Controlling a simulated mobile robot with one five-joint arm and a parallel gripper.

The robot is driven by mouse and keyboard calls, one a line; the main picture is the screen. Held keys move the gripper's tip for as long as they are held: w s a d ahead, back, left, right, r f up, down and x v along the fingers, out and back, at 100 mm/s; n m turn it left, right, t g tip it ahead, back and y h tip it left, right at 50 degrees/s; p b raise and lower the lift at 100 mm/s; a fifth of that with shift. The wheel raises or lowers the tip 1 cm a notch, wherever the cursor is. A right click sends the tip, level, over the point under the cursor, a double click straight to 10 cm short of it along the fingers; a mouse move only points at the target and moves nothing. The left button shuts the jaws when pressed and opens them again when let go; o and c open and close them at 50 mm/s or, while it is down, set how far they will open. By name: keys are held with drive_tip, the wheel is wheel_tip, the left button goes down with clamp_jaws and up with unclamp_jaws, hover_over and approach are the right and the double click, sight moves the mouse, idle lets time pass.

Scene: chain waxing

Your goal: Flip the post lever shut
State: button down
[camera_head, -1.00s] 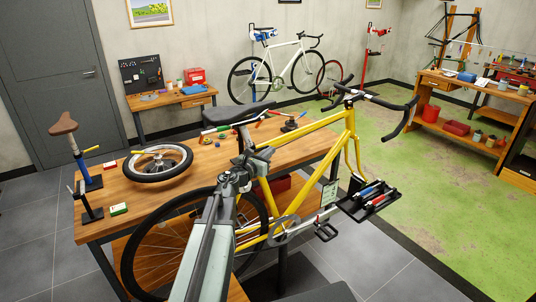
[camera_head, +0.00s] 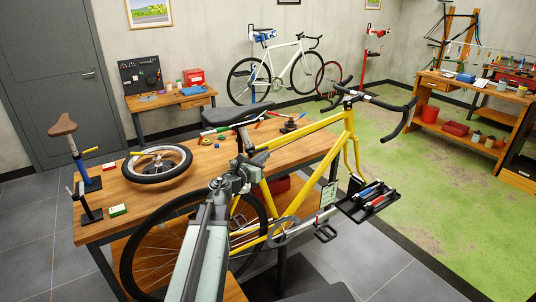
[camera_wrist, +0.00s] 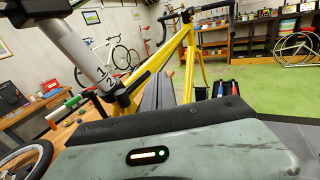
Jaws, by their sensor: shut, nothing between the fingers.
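The yellow bike (camera_head: 310,137) stands at the front edge of the wooden workbench, its black saddle (camera_head: 243,113) on a silver seat post (camera_wrist: 79,50) marked with numbers. In the wrist view a black collar (camera_wrist: 120,101) surrounds the base of the post. A dark lever-like bar (camera_wrist: 139,83) slants up and right from the collar, close along the frame; its exact seating is hard to tell. My gripper (camera_wrist: 158,88) is shut and empty, its fingers just right of this bar. Contact cannot be told. In the head view my gripper (camera_head: 250,172) is below the saddle, partly blending with the frame.
A loose wheel (camera_head: 157,163) and a small saddle stand (camera_head: 75,150) are on the bench (camera_head: 205,167) at left. The green floor (camera_head: 420,165) beyond is open.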

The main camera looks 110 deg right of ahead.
drive_tip(key=v, duration=0.4)
drive_tip(key=shift+w+a, duration=0.1)
drive_tip(key=shift+a, duration=0.1)
